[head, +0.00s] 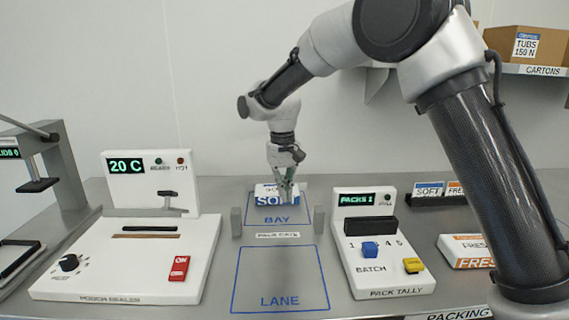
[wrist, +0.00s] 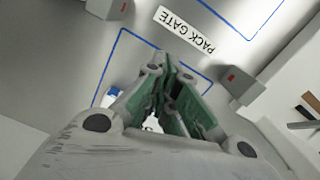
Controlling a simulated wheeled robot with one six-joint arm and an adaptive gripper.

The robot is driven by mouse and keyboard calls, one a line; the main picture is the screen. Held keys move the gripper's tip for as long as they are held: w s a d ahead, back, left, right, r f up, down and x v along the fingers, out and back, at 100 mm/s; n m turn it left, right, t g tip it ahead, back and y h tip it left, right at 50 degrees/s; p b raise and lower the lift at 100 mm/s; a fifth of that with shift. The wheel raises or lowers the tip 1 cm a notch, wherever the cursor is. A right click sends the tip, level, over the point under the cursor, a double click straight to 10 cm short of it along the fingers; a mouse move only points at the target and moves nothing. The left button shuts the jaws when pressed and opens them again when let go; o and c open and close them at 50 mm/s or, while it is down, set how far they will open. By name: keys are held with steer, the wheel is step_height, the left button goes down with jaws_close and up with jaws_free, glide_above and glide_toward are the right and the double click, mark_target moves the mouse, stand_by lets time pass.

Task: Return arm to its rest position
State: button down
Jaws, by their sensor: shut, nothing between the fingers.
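My arm reaches from the right over the table, with my gripper (head: 287,198) pointing down above the area marked BAY. The gripper is shut with nothing between its fingers; in the wrist view its green-lined fingers (wrist: 172,72) come together at the tips. A white and blue pack labelled SOFT (head: 268,199) lies in the bay, partly hidden by the gripper. I cannot tell whether the fingertips touch the pack.
The pouch sealer (head: 130,260) stands left and the pack tally box (head: 384,270) right. Two grey gate posts (head: 236,222) flank the PACK GATE label. The LANE outline (head: 280,280) is empty. A FRESH pack (head: 468,250) lies right; a carton shelf (head: 535,70) hangs upper right.

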steer(key=s+d+r+m+t, duration=0.1)
steer(key=s+d+r, duration=0.2)
steer(key=s+d, duration=0.6)
steer(key=s+d+r+m+t, duration=0.1)
steer(key=s+d+r, duration=0.3)
steer(key=s+d, duration=0.6)
steer(key=s+d+r+m+t, duration=0.1)
steer(key=s+d+r+t, duration=0.2)
steer(key=s+d, duration=0.7)
steer(key=shift+d+r, duration=0.55)
steer(key=shift+d, duration=3.55)
